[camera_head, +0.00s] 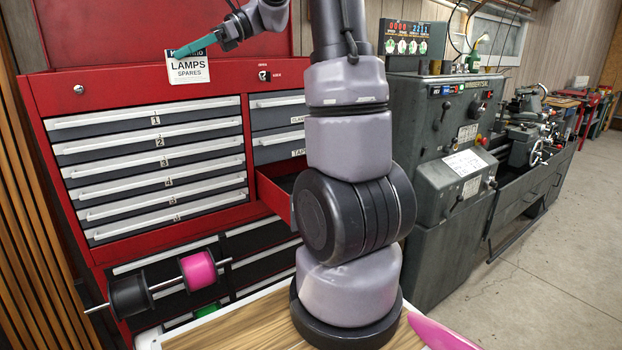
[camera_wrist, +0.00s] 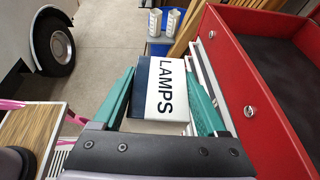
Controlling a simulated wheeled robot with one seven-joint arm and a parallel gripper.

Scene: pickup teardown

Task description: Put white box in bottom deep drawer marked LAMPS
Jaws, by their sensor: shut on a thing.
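My gripper (camera_wrist: 160,72) has teal fingers and is shut on the white box (camera_wrist: 172,92). The box has a dark blue band along one side and the word LAMPS on it. In the head view the box (camera_head: 187,71), lettered LAMPS SPARES, is held by my gripper (camera_head: 190,47) high at the left, in front of the red tool chest's upper edge. A red drawer (camera_head: 274,199) in the chest's right column stands pulled out, below a drawer marked TAPE-something. My arm hides much of it, and no mark on it can be read.
The red tool chest (camera_head: 75,88) has closed grey drawers numbered on the left. A rod with a black and a pink spool (camera_head: 197,271) sticks out low in front. A wooden top (camera_head: 240,326) lies below my arm. A grey lathe (camera_head: 440,200) stands at right, with open floor beyond.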

